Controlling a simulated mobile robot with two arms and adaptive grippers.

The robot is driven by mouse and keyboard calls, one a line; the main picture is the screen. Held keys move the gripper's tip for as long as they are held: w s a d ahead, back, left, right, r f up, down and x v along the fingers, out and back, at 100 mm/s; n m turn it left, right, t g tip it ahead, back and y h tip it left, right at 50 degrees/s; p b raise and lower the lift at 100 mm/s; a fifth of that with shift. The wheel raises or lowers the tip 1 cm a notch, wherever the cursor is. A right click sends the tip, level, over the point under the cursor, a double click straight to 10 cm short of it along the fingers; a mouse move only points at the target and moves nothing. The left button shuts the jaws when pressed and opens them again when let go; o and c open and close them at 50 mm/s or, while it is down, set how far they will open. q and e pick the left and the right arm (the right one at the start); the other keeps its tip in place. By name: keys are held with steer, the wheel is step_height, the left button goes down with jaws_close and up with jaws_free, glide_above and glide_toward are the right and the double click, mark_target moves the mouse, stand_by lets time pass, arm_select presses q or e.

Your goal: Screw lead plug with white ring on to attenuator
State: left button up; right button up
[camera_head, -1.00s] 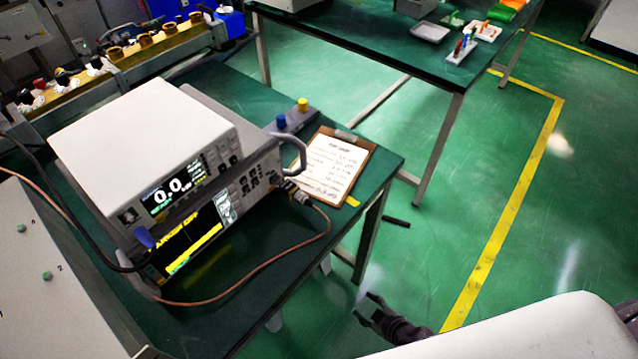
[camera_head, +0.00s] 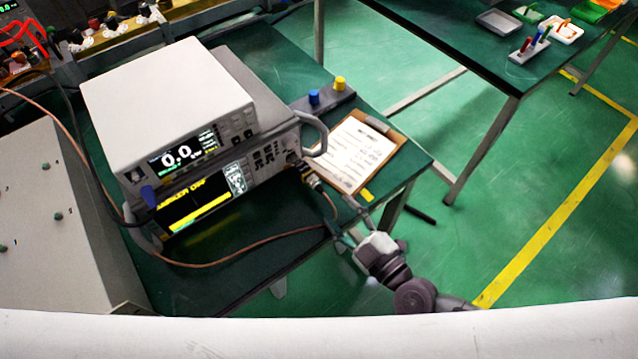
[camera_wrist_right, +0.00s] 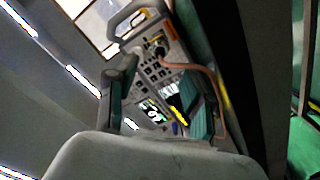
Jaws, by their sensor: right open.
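A stubby metallic fitting (camera_head: 311,178), apparently the attenuator, sticks out of the lower right of the generator (camera_head: 205,195). A copper-brown lead (camera_head: 240,245) bends down from it and runs left across the table. I cannot make out a white ring or where plug and attenuator meet. My right gripper (camera_head: 340,213) is open just below and right of the fitting, near the lead's bend; it appears apart from both. In the right wrist view the connector (camera_wrist_right: 160,53) and lead (camera_wrist_right: 207,72) lie ahead, between and beyond the spread fingers. My left gripper is not in view.
A white-topped meter (camera_head: 165,95) sits on the generator, whose side handle (camera_head: 318,135) juts out near the fitting. A clipboard (camera_head: 358,155) and a block with blue and yellow knobs (camera_head: 325,100) lie behind. The green table's edge (camera_head: 300,260) is close to my gripper.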

mark_target(323, 193)
steer(key=x, duration=0.8)
steer(key=shift+w+a, duration=0.1)
steer(key=shift+w, duration=0.05)
jaws_close()
